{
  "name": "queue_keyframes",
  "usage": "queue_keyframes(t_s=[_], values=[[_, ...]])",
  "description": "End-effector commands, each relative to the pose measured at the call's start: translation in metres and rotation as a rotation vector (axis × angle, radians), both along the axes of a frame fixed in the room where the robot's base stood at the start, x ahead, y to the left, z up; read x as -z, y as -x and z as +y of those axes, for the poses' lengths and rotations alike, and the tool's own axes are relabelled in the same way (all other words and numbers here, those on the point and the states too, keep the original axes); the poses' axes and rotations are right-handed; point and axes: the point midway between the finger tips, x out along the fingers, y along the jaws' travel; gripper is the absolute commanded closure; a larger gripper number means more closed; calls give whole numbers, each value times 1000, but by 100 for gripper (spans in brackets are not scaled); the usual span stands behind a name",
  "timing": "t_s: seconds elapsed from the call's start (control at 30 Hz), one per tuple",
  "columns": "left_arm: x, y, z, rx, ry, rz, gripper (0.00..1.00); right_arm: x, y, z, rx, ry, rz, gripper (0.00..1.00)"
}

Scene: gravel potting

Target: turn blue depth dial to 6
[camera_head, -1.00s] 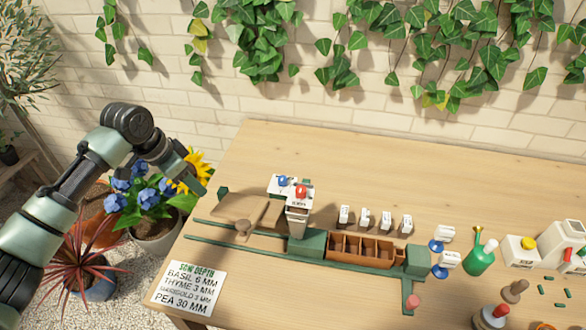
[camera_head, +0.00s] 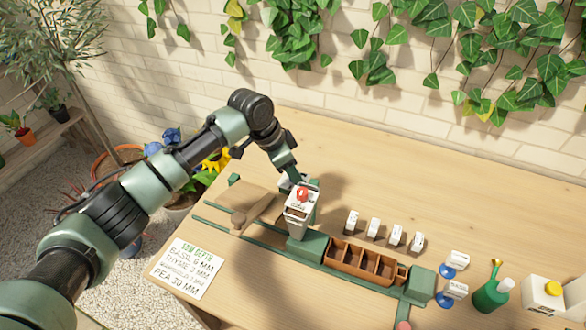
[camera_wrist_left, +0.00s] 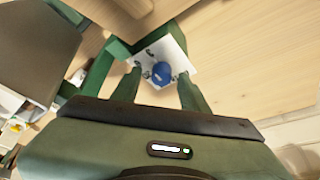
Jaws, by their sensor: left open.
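The blue dial (camera_wrist_left: 161,72) sits on a white plate with dark marks (camera_wrist_left: 177,54) in the left wrist view; I cannot read its setting. My left gripper (camera_wrist_left: 160,80) is open, with one finger on each side of the dial; I cannot tell whether they touch it. In the head view my left gripper (camera_head: 293,178) is at the white plate behind the hopper, and it hides the dial. A red knob (camera_head: 302,194) is on the hopper (camera_head: 299,215) just in front. My right gripper is not in view.
The sow depth card (camera_head: 187,268) lies at the table's front left and lists basil 6 mm. A brown compartment tray (camera_head: 362,263) and several small labelled packets (camera_head: 374,227) are right of the hopper. The table behind is clear.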

Motion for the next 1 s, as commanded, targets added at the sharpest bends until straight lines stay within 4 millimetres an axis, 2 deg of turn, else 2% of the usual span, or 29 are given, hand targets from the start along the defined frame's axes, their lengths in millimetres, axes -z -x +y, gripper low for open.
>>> queue_keyframes(t_s=[0.1,0.27,0.4,0.43,0.77,1.0], values=[[2,-1,0,-1,-1,0,56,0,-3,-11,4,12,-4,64],[2,-1,0,-1,-1,0,56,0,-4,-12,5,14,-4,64],[2,-1,0,-1,-1,0,95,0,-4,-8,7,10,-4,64],[2,-1,0,-1,0,-1,100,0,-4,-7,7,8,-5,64],[-1,0,0,-29,0,0,100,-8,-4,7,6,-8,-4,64],[-4,1,-1,-155,1,2,100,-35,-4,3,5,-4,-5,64]])
